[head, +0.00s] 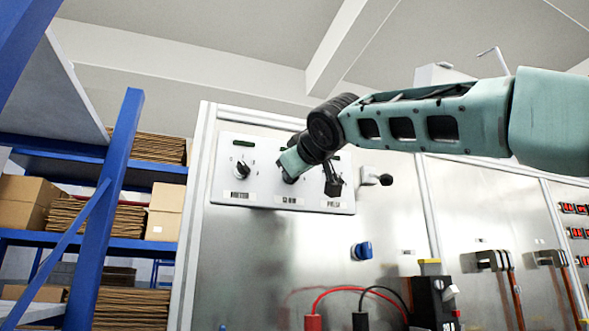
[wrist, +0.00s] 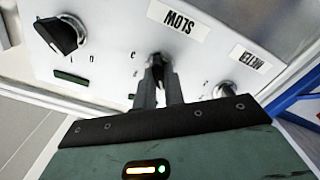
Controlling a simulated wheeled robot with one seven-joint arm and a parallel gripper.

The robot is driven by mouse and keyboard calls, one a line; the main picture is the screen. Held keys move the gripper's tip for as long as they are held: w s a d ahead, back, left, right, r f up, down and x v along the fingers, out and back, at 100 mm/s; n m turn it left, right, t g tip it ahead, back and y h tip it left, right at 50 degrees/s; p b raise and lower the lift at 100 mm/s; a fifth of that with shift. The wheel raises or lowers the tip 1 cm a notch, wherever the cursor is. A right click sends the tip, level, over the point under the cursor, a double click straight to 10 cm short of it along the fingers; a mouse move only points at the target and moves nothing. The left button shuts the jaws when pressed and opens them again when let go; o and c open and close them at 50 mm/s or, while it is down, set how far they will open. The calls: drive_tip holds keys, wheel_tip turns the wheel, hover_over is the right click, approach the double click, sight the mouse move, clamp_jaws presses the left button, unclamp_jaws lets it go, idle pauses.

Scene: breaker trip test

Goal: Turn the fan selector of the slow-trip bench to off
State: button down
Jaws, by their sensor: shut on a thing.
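A white control panel (head: 262,150) on a metal cabinet carries three selector knobs in a row. The middle knob (wrist: 158,70) is dark and sits at the label SLOW (wrist: 180,18), which reads upside down in the wrist view. My gripper (head: 287,172) reaches the middle knob from the front. Its two fingers, also in the wrist view (wrist: 158,88), are shut on that knob. The fingers hide much of the knob and its scale, so I cannot tell which mark it points to.
A black knob (head: 242,170) is on the panel's left and another (head: 333,182) on its right, close to my gripper. A dark lever (head: 378,179) juts out beside the panel. Below are a blue knob (head: 361,251) and red and black cables. Blue shelving (head: 115,190) with boxes stands left.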

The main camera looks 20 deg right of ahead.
drive_tip(key=shift+f+n, duration=0.15)
drive_tip(key=shift+n, duration=0.65)
drive_tip(key=c, duration=1.5)
unclamp_jaws()
drive_tip(key=shift+s+b, duration=3.05)
drive_tip(key=shift+s, duration=5.65)
